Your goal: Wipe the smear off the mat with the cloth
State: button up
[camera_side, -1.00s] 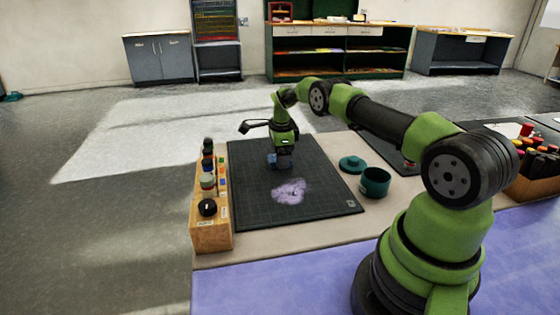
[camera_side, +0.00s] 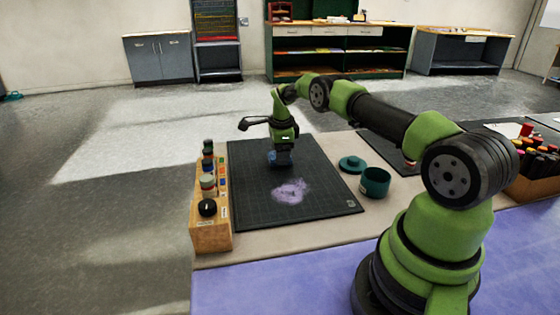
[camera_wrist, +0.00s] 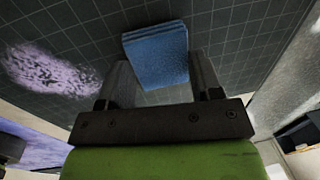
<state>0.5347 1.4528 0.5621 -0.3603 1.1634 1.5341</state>
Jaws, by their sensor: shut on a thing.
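The dark gridded mat (camera_side: 326,192) lies on the table. A pale purple smear (camera_side: 291,191) is on its front middle part; it also shows at the left of the wrist view (camera_wrist: 48,72). My gripper (camera_side: 280,158) is over the far part of the mat, beyond the smear. In the wrist view my gripper (camera_wrist: 160,82) is shut on a folded blue cloth (camera_wrist: 158,52), which sticks out past the fingertips. In the side view the cloth (camera_side: 273,156) is mostly hidden by the gripper, and I cannot tell whether it touches the mat.
A wooden rack (camera_side: 211,235) with several small bottles stands along the mat's left edge. A teal pot (camera_side: 375,183) and its round lid (camera_side: 352,164) are right of the mat. A box of colored markers (camera_side: 538,165) is at far right.

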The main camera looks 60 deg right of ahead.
jog(key=shift+r, duration=2.05)
jog(key=shift+o, duration=0.8)
jog(key=shift+c, duration=1.2)
jog(key=shift+a+n, duration=0.3)
jog(key=shift+a, duration=0.25)
jog(key=a+n, duration=0.1)
jog(key=a, duration=0.1)
jog(key=s+a+n, duration=0.1)
jog(key=a, duration=0.3)
jog(key=shift+s+a+f+n, duration=0.15)
jog(key=shift+s+n, duration=0.2)
jog(key=shift+n, duration=0.05)
jog(key=s+a, duration=0.1)
jog(key=a, duration=0.1)
jog(key=s+a+n, duration=0.1)
jog(key=s+a, duration=0.1)
jog(key=s+a+n, duration=0.1)
jog(key=s+a, duration=0.1)
jog(key=shift+a+y, duration=0.2)
jog(key=shift+y, duration=0.2)
jog(key=shift+f, duration=2)
